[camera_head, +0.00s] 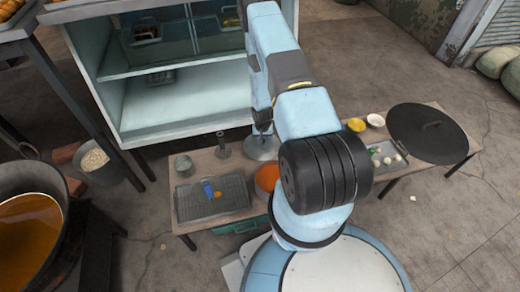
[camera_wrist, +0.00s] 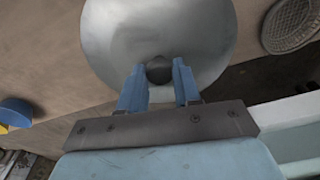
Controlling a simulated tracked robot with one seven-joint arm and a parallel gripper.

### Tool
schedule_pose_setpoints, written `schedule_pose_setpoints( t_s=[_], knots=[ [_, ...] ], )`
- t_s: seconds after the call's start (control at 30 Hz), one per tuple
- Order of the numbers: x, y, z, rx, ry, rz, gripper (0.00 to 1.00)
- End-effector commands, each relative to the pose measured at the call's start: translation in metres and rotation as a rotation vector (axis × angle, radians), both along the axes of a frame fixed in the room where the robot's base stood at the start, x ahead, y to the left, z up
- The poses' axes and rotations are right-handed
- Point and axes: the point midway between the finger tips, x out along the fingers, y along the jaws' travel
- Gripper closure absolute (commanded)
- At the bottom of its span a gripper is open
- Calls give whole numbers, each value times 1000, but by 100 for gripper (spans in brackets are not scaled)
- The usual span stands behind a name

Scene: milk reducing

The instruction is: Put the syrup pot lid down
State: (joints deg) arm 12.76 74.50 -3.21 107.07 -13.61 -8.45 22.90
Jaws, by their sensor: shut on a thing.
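The syrup pot lid is a round, silvery metal disc (camera_wrist: 160,30) with a small dark knob; it also shows in the head view (camera_head: 262,150) near the table's back edge. My gripper (camera_wrist: 160,72) has its two blue fingers shut on the knob, one on each side. I cannot tell whether the lid touches the table or hangs just above it. A pot with orange contents (camera_head: 266,177) stands uncovered just in front of the lid, partly hidden by my arm.
The low table (camera_head: 224,163) also holds a rack tray (camera_head: 212,200), a grey pot (camera_head: 183,165), a dark upright tool (camera_head: 222,146), a tray of small items (camera_head: 385,158) and a big black lid (camera_head: 428,133). A pale blue cabinet (camera_head: 185,107) stands close behind.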

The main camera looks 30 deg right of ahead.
Motion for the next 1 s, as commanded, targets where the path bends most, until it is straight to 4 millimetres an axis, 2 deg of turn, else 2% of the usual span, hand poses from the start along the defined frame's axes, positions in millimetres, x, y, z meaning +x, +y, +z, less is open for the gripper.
schedule_pose_setpoints(
  t_s=[0.1,0.33,0.6,0.93,0.97,1.0],
  knots=[
    [0,0,-13,0,0,1,100],
    [1,1,-25,0,-1,2,100],
    [0,1,-57,1,0,2,100],
    [1,1,-60,0,-1,2,100],
    [1,1,-60,0,-1,2,65],
    [1,1,-59,0,-1,2,62]
  ],
)
